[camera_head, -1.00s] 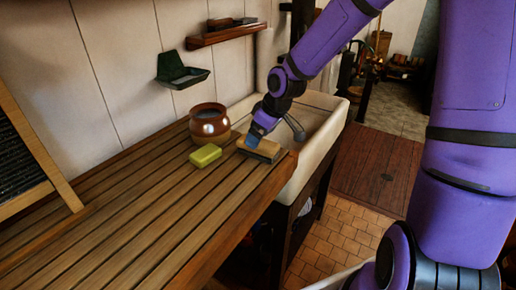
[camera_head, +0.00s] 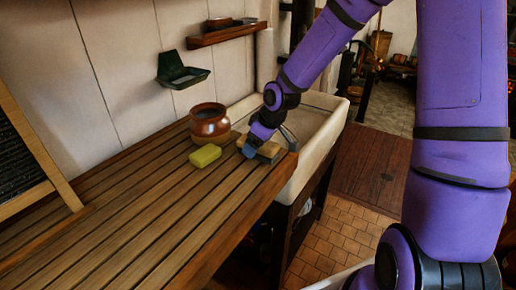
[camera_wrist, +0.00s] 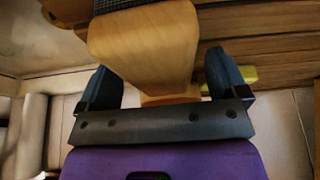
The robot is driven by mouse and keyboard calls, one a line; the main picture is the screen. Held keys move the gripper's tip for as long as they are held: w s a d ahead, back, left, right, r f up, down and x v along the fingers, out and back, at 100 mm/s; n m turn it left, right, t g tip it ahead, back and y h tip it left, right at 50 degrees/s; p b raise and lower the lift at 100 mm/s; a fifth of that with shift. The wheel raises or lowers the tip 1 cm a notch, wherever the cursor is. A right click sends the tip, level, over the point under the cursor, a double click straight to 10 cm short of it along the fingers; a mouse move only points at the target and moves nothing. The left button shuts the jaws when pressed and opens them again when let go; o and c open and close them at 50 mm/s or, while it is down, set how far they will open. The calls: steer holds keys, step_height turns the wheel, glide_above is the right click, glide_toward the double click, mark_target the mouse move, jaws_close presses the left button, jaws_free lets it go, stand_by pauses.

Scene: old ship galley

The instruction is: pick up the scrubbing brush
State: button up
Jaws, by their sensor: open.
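The scrubbing brush (camera_head: 269,151) is a pale wooden block at the right end of the slatted counter, by the sink; my gripper partly hides it in the head view. In the wrist view its smooth wooden body (camera_wrist: 145,45) fills the top middle. My gripper (camera_head: 250,150) is open and low at the brush, at its left part in the head view. In the wrist view one blue finger stands on each side of the wood. I cannot tell whether either finger touches it.
A yellow-green sponge or soap block (camera_head: 205,155) lies just left of my gripper. A brown round pot (camera_head: 209,124) stands behind it. The white sink (camera_head: 322,150) is to the right. A green wall dish (camera_head: 182,76) and a wooden shelf (camera_head: 226,35) hang behind. The counter's front left is clear.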

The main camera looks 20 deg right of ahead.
steer(key=shift+f, duration=0.2)
stand_by(0.3)
steer(key=c, duration=1.1)
steer(key=shift+r, duration=0.25)
